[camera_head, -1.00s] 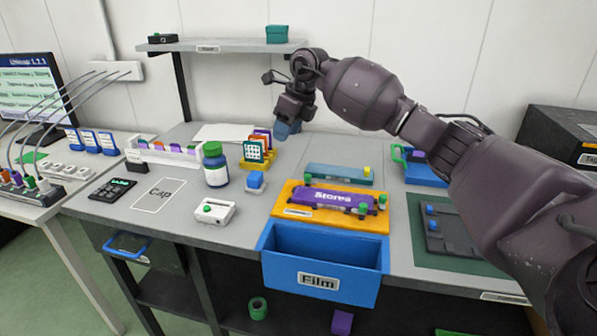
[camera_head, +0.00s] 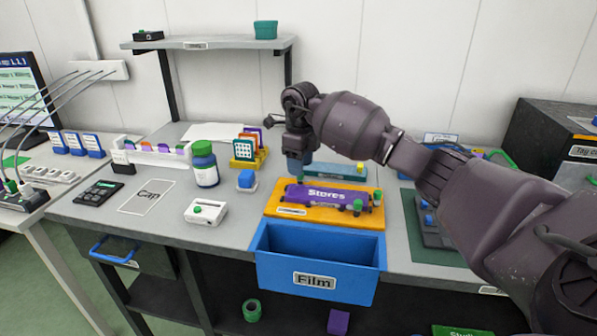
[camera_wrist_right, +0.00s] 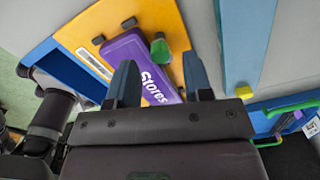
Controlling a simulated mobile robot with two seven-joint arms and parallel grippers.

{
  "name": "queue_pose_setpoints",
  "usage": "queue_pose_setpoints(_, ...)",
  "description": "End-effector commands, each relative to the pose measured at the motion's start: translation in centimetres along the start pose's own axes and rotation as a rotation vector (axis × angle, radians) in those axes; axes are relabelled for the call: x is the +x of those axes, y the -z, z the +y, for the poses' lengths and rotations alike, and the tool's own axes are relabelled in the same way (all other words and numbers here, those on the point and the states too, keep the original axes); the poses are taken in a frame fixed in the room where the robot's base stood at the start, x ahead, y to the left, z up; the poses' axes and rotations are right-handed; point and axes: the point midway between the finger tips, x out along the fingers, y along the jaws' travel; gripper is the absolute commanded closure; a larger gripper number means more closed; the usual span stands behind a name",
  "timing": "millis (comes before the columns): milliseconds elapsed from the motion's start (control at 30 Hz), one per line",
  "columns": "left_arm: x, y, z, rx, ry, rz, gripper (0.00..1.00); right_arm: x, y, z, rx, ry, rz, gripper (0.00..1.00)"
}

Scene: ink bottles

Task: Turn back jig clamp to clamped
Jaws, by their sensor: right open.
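The orange jig board (camera_head: 272,207) lies on the bench with a purple block marked "Stores" (camera_head: 330,195) on it. Green clamp pieces (camera_head: 357,207) show at the block's right end in the head view. In the wrist view a green clamp knob (camera_wrist_right: 160,47) stands at the block's back edge, near its left end; whether it overlaps the block is unclear. My right gripper (camera_head: 297,176) is over the back left of the jig, fingers pointing down. In the wrist view its open fingers (camera_wrist_right: 160,72) are apart, with the knob just beyond the gap. My left gripper is out of view.
A blue "Film" bin (camera_head: 317,278) sits at the bench front, before the jig. A teal bar with a yellow end (camera_head: 330,171) lies close behind the jig.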

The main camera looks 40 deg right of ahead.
Motion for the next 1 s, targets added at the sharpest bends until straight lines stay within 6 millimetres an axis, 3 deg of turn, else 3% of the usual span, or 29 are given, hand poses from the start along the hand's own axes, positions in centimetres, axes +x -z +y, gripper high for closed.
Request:
queue_pose_setpoints(200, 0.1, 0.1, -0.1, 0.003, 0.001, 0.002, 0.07, 2.0, 0.0, 0.0, -0.001, -0.001, 0.001, 0.54)
queue_pose_setpoints(567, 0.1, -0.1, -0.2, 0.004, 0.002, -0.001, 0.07, 2.2, 0.0, 0.0, -0.001, 0.001, -0.002, 0.54)
queue_pose_setpoints(867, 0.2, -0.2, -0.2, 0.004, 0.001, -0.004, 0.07, 2.3, 0.0, 0.0, -0.001, 0.001, -0.001, 0.98)
queue_pose_setpoints(1000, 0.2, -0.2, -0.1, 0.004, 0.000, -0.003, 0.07, 2.2, 0.0, 0.0, 0.001, 0.001, -0.001, 1.00)
